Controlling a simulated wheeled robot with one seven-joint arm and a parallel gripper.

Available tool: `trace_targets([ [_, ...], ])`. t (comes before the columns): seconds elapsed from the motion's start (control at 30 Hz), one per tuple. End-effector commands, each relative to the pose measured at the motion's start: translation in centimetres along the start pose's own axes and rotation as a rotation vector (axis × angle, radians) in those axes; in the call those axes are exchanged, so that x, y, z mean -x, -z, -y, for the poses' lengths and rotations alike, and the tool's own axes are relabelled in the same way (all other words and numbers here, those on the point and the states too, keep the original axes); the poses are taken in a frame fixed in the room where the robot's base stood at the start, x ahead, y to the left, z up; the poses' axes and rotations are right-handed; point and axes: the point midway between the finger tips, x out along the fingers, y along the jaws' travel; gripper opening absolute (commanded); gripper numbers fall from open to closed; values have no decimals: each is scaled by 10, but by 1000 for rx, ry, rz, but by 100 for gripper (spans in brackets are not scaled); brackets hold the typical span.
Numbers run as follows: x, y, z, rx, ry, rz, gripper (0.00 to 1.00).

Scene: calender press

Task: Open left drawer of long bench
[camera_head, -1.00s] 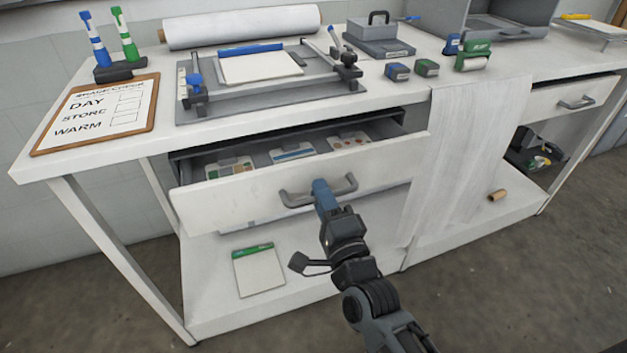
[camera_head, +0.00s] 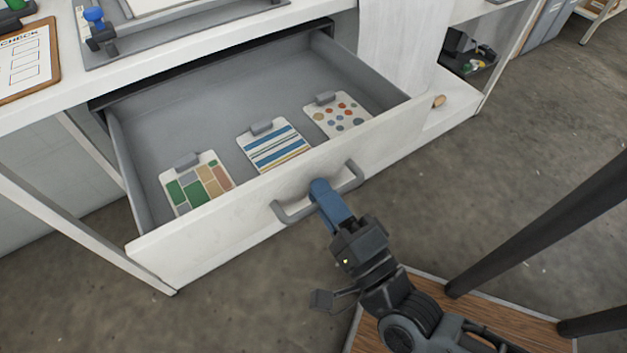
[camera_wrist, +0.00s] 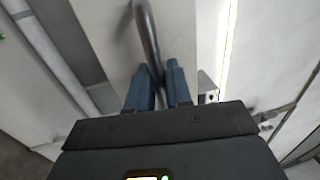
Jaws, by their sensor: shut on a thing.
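The left drawer (camera_head: 240,215) of the long bench (camera_head: 200,65) is pulled well out toward me. Inside it lie three patterned cards: a multicoloured block card (camera_head: 197,185), a striped card (camera_head: 273,146) and a dotted card (camera_head: 339,114). The drawer's grey bar handle (camera_head: 292,214) is on its white front. My gripper (camera_head: 320,192) is shut on the handle near its middle. In the wrist view the handle (camera_wrist: 148,40) passes between the two blue fingers of my gripper (camera_wrist: 160,88).
A clipboard (camera_head: 28,62) lies on the bench top at the left. At the right stand dark posts (camera_head: 545,235) on a wooden board (camera_head: 530,325). Bare floor lies to the right of the bench.

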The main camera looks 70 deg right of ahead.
Motion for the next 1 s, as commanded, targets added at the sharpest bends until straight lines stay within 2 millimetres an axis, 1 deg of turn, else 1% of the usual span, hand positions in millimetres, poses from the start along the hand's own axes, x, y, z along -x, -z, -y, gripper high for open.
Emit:
trace_targets([
  [0.13,4,0,0,-1,-3,1,0],
  [0.43,4,-1,0,-1,-3,1,0],
  [0.47,4,-1,0,-1,-3,1,21],
  [0.6,4,-1,0,-1,-2,1,35],
  [0.87,5,0,0,-1,-1,1,35],
  [1.0,18,-1,-1,-1,-4,2,35],
])
